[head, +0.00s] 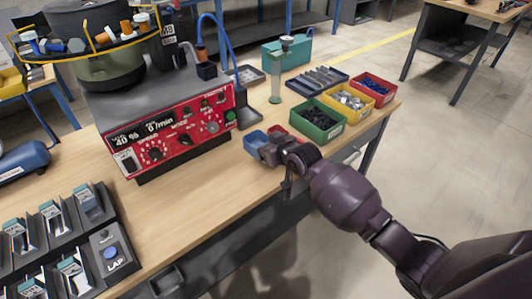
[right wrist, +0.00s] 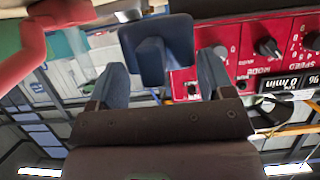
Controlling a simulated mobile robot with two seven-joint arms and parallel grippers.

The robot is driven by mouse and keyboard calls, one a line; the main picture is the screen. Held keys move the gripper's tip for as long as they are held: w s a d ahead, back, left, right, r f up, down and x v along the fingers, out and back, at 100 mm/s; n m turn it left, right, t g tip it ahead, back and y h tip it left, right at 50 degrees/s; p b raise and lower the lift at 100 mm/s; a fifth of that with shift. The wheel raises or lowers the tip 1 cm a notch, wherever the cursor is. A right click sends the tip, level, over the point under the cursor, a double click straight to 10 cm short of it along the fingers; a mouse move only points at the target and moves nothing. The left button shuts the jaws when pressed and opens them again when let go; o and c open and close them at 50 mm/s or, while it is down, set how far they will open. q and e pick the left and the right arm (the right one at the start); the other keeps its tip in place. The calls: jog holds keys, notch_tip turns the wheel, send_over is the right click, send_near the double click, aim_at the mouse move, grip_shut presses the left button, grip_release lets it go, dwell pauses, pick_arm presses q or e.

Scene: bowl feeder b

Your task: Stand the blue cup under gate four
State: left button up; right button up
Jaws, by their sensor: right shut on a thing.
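Whether the cup touches the bench is unclear. A black rack with several gate-like stations (head: 50,220) stands at the lower left; their numbers are too small to read. My left gripper is not in view.
A red control box (head: 175,140) with a bowl feeder (head: 105,50) stands behind. Green (head: 318,122), yellow (head: 347,100) and red bins (head: 371,88) stand to the right. A blue button marked LAP (head: 111,253) is at the rack's end. Bare bench lies between rack and cups.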

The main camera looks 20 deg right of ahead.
notch_tip(320, 180, up, 16)
jog(key=p, duration=0.2)
jog(key=shift+f+p, duration=0.2)
jog(key=shift+p, duration=0.1)
